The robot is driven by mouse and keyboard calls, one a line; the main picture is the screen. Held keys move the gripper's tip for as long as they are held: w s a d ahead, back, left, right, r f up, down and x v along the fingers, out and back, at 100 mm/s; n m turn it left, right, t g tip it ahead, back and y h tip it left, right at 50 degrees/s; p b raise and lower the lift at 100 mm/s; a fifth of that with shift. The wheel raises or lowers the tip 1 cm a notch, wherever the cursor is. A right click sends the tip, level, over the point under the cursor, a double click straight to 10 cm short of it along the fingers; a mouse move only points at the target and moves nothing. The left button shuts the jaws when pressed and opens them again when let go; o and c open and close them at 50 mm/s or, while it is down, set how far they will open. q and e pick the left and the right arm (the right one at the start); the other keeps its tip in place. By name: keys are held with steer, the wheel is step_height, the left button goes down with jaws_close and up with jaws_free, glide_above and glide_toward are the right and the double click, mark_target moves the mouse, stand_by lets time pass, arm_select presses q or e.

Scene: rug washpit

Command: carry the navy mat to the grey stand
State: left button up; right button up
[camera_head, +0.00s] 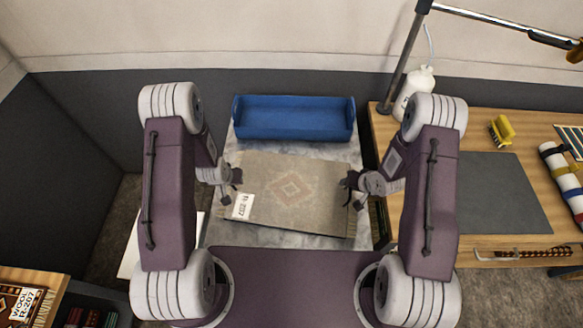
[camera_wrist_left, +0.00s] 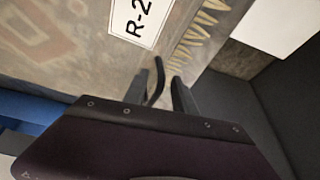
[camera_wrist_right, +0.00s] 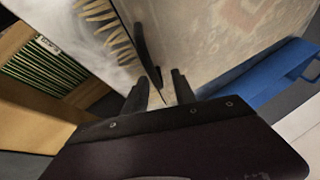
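No navy mat can be made out. A beige-grey rug (camera_head: 285,192) with a faded diamond pattern and fringed ends lies on a marbled grey stand (camera_head: 270,236) in front of me. A white label (camera_head: 243,206) is on its left end and also shows in the left wrist view (camera_wrist_left: 138,20). My left gripper (camera_head: 232,187) is at the rug's left edge, fingers apart. My right gripper (camera_head: 354,190) is at the right edge, fingers apart. In the wrist views, the rug's edge runs close by the fingers. Contact with the rug cannot be told.
A blue open tray (camera_head: 293,122) sits at the stand's back. To the right, a wooden table (camera_head: 465,140) holds a dark grey sheet (camera_head: 490,190), a yellow brush (camera_head: 501,129), a strapped roll (camera_head: 562,175) and a white jug (camera_head: 414,90). Dark walls stand behind and left.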

arm_select(q)
steer(key=shift+s+r, duration=0.1)
steer(key=shift+r, duration=0.05)
arm_select(e)
steer(key=shift+s, duration=0.1)
arm_select(q)
steer(key=v, duration=1.1)
steer(key=shift+s+r, duration=0.2)
steer(key=shift+r, duration=0.15)
arm_select(e)
steer(key=v, duration=1.2)
